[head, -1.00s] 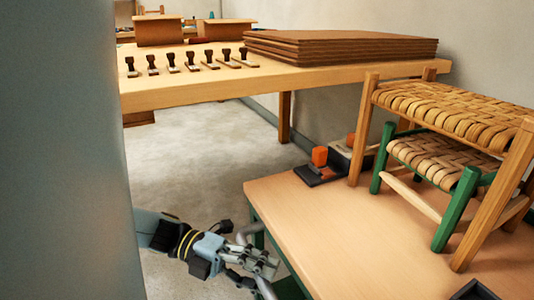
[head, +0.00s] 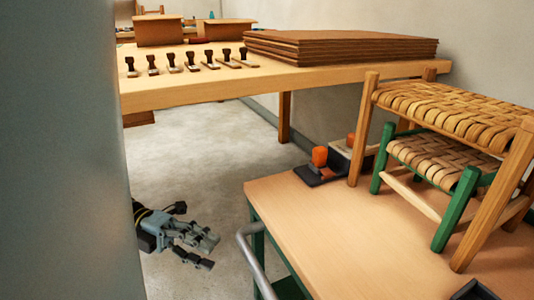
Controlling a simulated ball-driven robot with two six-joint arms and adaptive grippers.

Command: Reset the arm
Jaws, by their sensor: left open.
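My left gripper (head: 207,250) is at the lower left in the head view, over the concrete floor. It is open and empty, with its fingers pointing right. It is apart from the green-framed cart (head: 330,240) and its grey handle (head: 250,262), to the left of both. The rest of the left arm is hidden behind the grey column at the left. My right gripper is not in view.
A long table (head: 290,79) behind bears brown sheets (head: 340,46) and several stamp-like tools (head: 191,62). Bare floor (head: 195,165) lies between.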

